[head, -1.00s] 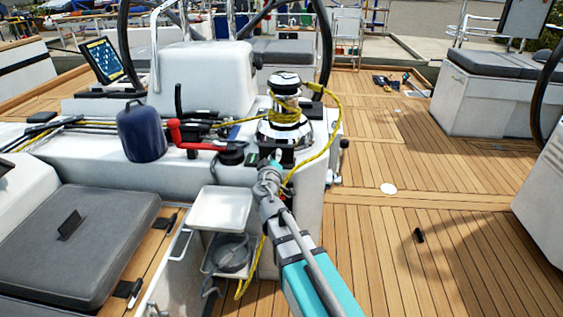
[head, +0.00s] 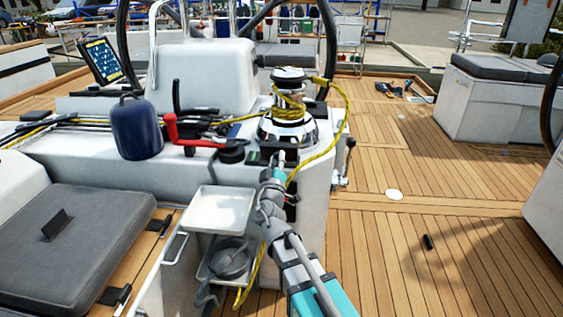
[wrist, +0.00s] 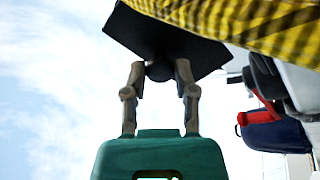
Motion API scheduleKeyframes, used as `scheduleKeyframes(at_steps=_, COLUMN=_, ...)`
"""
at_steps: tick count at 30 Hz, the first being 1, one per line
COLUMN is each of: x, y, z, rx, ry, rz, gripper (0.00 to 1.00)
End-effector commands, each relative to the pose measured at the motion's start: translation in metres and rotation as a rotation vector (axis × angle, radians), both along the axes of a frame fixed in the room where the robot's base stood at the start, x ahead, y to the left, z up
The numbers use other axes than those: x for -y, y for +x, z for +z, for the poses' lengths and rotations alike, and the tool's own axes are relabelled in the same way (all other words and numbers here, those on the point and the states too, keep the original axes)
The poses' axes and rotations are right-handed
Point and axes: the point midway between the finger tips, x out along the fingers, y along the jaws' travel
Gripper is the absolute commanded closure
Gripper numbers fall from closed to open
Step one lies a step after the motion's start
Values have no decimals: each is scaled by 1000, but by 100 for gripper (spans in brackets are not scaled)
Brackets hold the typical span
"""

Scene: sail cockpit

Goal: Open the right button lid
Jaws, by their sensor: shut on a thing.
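The right button lid is a dark, flat plate (wrist: 185,45) in the wrist view, with a small rounded black part at its near edge. My gripper (wrist: 159,71) has its two fingers shut on that rounded part. In the head view my gripper (head: 281,160) is at the front of the console top, just below the chrome winch (head: 287,128). The dark lid (head: 279,147) there is small and partly hidden by my gripper, so its exact angle is hard to tell. The button under it cannot be seen.
Yellow rope (head: 333,120) loops from the winch down past my gripper's right side and looms close in the wrist view (wrist: 250,25). A red handle (head: 172,130) and a blue bag (head: 137,127) stand to the left. A white tray (head: 219,211) sits below left.

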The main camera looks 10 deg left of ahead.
Motion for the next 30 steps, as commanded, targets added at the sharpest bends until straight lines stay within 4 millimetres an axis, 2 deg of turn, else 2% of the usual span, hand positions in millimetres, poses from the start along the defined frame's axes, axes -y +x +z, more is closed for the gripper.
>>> scheduleKeyframes(at_steps=11, x=-5, y=-5, z=0, rx=4, ry=8, rz=4, gripper=100)
scheduleKeyframes(at_steps=12, x=-6, y=-5, z=0, rx=4, ry=8, rz=4, gripper=60)
scheduleKeyframes(at_steps=17, x=-8, y=-6, z=0, rx=3, ry=6, rz=9, gripper=31)
scheduleKeyframes(at_steps=30, x=-10, y=-6, z=0, rx=4, ry=3, rz=13, gripper=30)
